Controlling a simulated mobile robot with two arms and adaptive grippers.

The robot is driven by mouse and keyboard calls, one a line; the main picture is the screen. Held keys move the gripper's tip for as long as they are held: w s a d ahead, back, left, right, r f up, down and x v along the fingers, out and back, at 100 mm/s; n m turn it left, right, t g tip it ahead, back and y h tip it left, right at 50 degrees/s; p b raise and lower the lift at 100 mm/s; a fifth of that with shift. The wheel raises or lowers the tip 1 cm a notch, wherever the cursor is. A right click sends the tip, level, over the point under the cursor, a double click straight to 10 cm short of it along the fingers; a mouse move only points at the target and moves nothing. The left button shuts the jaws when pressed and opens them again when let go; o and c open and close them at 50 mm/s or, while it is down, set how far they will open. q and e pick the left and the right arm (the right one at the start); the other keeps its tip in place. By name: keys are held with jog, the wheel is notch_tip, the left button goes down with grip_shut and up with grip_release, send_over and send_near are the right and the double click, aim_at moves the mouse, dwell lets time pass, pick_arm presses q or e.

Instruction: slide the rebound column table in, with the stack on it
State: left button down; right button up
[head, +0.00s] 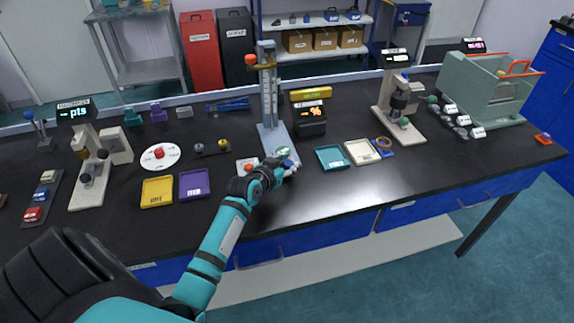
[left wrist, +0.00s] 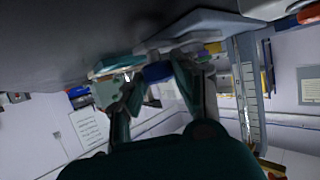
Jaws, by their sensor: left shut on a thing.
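The rebound column (head: 268,85) stands upright at the middle of the bench, with a scale on its face and a grey-blue base (head: 275,138). A small pale green, round piece, seemingly the stack (head: 283,152), shows at the front of the base, just beyond my left gripper (head: 277,166). That gripper is low at the column's front and shut on what seems to be the rebound column table, whose held part is mostly hidden by the fingers. In the left wrist view the fingers (left wrist: 155,85) reach up beside the column (left wrist: 250,95). My right gripper is not in view.
A % display (head: 310,118) stands right of the column. A teal tray (head: 332,158) and a cream tray (head: 362,152) lie to the right. Purple (head: 195,184) and yellow (head: 157,192) trays lie to the left. The bench front right of my left arm is clear.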

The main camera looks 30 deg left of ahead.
aim_at(284, 147)
pick_arm(q)
jog(key=w+a+b, duration=0.1)
jog(key=w+a, duration=0.1)
jog(key=w+a+b, duration=0.2)
jog(key=a, duration=0.1)
jog(key=shift+w+a+f, duration=0.15)
jog(key=shift+w, duration=0.1)
jog(key=shift+w+a, duration=0.15)
jog(key=shift+a, duration=0.05)
jog(key=c, duration=1)
grip_release()
jog(key=shift+r, duration=0.2)
jog(key=v, duration=1.2)
jog(key=shift+d, duration=0.1)
jog(key=shift+f, duration=0.1)
